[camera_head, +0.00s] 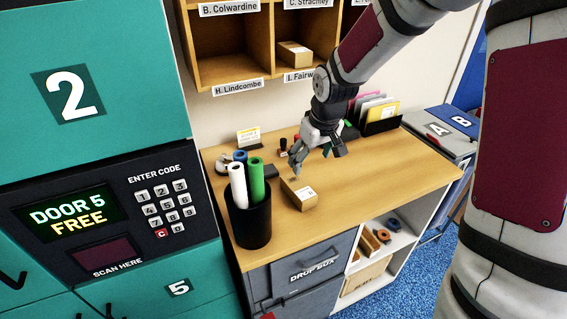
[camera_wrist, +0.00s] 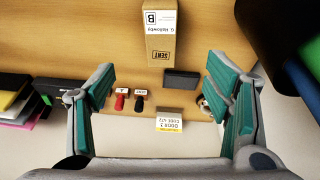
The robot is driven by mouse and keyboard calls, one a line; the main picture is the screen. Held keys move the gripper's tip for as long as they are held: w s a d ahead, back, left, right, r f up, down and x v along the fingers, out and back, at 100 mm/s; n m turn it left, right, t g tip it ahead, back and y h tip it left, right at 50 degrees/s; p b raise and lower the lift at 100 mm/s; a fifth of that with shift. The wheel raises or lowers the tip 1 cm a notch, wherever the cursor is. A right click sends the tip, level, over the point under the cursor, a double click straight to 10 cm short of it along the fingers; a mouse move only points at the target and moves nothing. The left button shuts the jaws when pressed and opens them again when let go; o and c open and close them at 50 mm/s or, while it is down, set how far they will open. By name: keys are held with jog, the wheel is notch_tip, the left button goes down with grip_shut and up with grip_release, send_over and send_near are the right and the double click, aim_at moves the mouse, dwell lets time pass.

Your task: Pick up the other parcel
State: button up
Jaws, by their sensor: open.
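A small brown parcel (camera_head: 299,193) lies on the wooden desk (camera_head: 375,170) in the head view, near its front edge. In the wrist view the parcel (camera_wrist: 162,32) carries a white label with a large B and a stamp reading SENT. A second parcel (camera_head: 294,54) sits in a wall cubby above the I. Fairw... label. My gripper (camera_head: 317,158) is open and empty above the desk, just behind and above the desk parcel. In the wrist view the parcel shows beyond and between the spread teal fingers of my gripper (camera_wrist: 166,80).
A black bin of rolled tubes (camera_head: 250,222) stands left of the desk parcel. A folder rack (camera_head: 383,122) stands behind right. The desk's right side is clear. Teal lockers fill the left.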

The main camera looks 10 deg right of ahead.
aim_at(299, 186)
jog(key=shift+y, duration=0.3)
jog(key=x, duration=0.8)
jog(key=w+x, duration=0.1)
jog(key=x, duration=0.3)
jog(key=shift+p+x, duration=0.55)
jog(key=shift+x, duration=2.4)
jog(key=shift+d, duration=0.15)
jog(key=c, duration=1.4)
jog(key=shift+r, duration=0.2)
